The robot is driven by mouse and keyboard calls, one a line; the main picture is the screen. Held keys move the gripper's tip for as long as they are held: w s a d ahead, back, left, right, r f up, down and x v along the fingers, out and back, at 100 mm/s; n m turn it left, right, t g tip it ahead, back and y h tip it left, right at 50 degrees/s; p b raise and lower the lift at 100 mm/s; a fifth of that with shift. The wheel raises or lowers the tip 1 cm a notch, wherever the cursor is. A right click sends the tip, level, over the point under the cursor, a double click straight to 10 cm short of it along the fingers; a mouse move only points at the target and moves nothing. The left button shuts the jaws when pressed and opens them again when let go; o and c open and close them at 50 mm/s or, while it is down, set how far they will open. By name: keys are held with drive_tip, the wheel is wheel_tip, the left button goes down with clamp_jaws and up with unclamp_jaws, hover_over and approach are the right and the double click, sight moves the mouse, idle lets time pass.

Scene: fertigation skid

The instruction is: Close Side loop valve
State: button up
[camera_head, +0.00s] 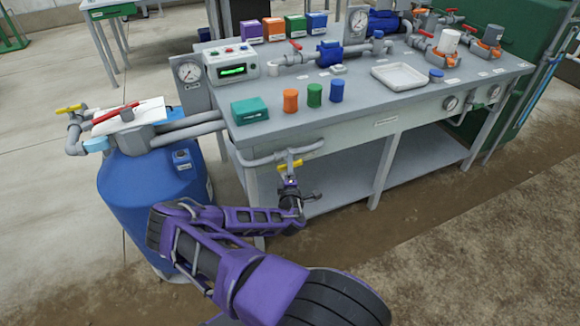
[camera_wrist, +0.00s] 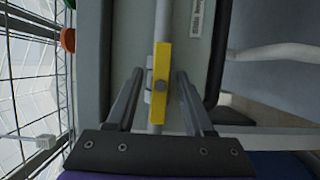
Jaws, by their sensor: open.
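The side loop valve has a yellow lever handle (camera_head: 291,166) on a grey pipe loop (camera_head: 262,160) at the bench's front left corner. In the wrist view my gripper (camera_wrist: 159,75) is open, one finger on each side of the handle, with gaps showing. Contact is not visible.
A blue barrel (camera_head: 150,205) with another yellow handle (camera_head: 70,109) stands left of the bench. The grey bench top (camera_head: 330,104) carries a teal box (camera_head: 249,110), coloured caps, gauges and a white tray (camera_head: 398,76). Bare ground is open at the right front.

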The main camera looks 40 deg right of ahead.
drive_tip(key=shift+w, duration=0.1)
clamp_jaws()
drive_tip(key=shift+r+m+p, duration=0.1)
drive_tip(key=shift+m+p, duration=0.2)
drive_tip(key=shift+p, duration=0.05)
drive_tip(key=m+g+y+p, duration=0.1)
drive_tip(key=m+p, duration=0.1)
drive_tip(key=shift+r+m, duration=0.1)
drive_tip(key=shift+m, duration=0.2)
drive_tip(key=m+y+p, duration=0.2)
drive_tip(key=m+p, duration=0.1)
drive_tip(key=m, duration=0.1)
drive_tip(key=shift+d+g, duration=0.1)
drive_tip(key=shift+g, duration=0.3)
drive_tip(key=m+y+p, duration=0.1)
drive_tip(key=m+y, duration=0.1)
drive_tip(key=m, duration=0.1)
drive_tip(key=m+y, duration=0.2)
drive_tip(key=m, duration=0.1)
drive_tip(key=shift+f, duration=0.2)
drive_tip(key=shift+m+y, duration=0.3)
